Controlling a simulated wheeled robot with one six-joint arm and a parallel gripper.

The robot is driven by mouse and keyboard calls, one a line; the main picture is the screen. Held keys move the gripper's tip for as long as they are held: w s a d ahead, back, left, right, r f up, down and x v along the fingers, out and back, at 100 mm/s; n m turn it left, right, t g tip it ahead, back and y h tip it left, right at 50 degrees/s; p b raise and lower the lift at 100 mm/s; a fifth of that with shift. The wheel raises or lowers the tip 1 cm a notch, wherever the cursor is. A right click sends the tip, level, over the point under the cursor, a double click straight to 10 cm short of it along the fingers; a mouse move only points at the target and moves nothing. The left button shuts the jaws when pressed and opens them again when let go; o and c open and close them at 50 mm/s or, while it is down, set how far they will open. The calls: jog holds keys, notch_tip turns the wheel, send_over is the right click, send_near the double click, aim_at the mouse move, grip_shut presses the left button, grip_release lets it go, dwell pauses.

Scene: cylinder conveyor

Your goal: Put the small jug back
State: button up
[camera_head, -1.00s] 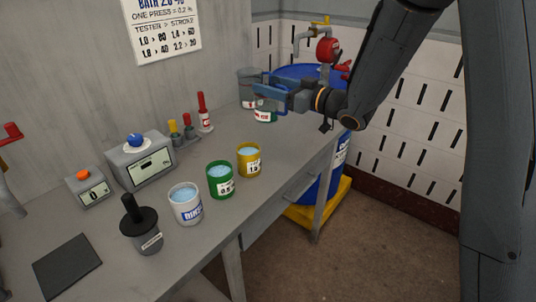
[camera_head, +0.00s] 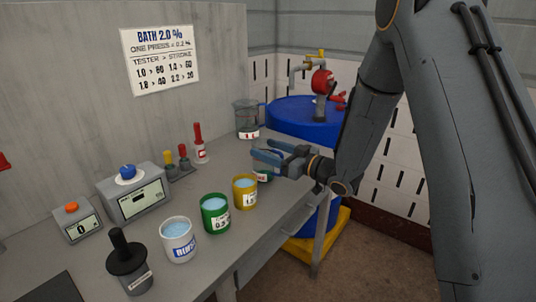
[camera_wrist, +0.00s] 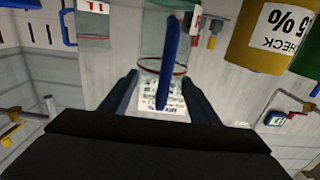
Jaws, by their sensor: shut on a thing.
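The small jug (camera_head: 263,173) is clear greenish with a blue handle and stands mostly behind my gripper in the head view. My gripper (camera_head: 264,150) is shut on it, with the fingers at its blue handle. In the wrist view the clear jug (camera_wrist: 153,45) and its handle (camera_wrist: 167,60) lie between the fingers. The jug looks upright, beyond the yellow cup. I cannot tell whether its base touches the bench.
A larger clear jug (camera_head: 246,118) stands at the bench's far end. Yellow (camera_head: 245,192), green (camera_head: 215,214) and white RINSE (camera_head: 178,240) cups line the bench (camera_head: 262,238). A tester (camera_head: 139,195) and bottles stand behind. A blue drum (camera_head: 300,118) is beyond.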

jog(key=shift+f, duration=0.85)
jog(key=shift+f, duration=0.1)
jog(key=shift+f, duration=0.15)
jog(key=o, duration=1.3)
